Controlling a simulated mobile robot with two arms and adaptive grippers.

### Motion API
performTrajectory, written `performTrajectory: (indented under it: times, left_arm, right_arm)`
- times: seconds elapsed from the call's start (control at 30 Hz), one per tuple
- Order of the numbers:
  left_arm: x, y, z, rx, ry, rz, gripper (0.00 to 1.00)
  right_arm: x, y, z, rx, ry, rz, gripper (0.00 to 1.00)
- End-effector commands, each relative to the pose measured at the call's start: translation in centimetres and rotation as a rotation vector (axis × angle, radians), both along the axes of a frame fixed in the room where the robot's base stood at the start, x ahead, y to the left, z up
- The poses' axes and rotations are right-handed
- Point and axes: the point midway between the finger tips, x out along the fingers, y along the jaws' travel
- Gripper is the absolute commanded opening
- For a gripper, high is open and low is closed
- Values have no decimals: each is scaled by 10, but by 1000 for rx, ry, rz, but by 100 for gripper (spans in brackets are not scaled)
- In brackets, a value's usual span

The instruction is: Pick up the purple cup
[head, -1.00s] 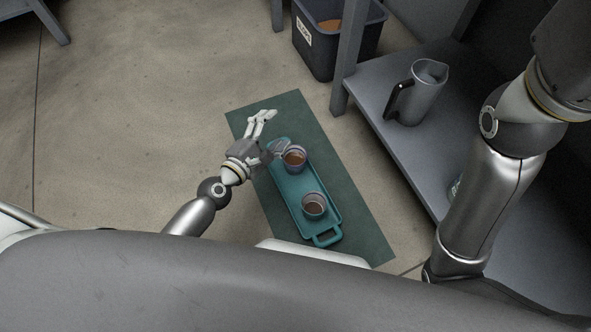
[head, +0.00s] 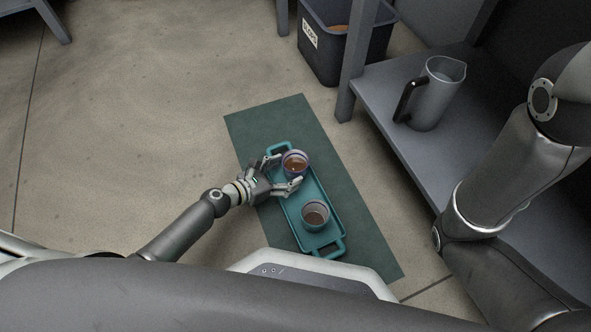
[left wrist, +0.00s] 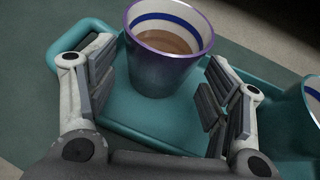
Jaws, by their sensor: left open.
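The purple cup (head: 295,163) stands upright on the teal tray (head: 296,229), near its far end. It holds brown liquid. In the left wrist view the purple cup (left wrist: 160,66) has a blue band inside its rim. My left gripper (head: 284,174) is open at the cup's near left side, and its fingers point at the cup from both sides. In the left wrist view the left gripper's fingers (left wrist: 157,88) stand apart, with the cup a little beyond and between them. My right gripper is not in view; only my right arm shows.
A second cup (head: 315,215) with brown liquid stands on the same tray, nearer to me. The tray lies on a green mat (head: 254,117) on the floor. A grey shelf (head: 384,98) at the right bears a pitcher (head: 434,94). A dark bin (head: 318,57) stands behind.

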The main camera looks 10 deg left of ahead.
Motion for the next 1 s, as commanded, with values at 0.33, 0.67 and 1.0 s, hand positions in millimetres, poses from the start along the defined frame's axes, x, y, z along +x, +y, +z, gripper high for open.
performTrajectory:
  times: [0.33, 0.67, 1.0]
  left_arm:
    - [32, -26, -17, 2, -2, -1, 73]
    - [33, -27, -16, 2, -2, -1, 65]
    - [34, -27, -15, 1, -3, -1, 25]
  right_arm:
    - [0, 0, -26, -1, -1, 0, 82]
    - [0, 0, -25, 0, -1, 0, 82]
    - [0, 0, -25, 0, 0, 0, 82]
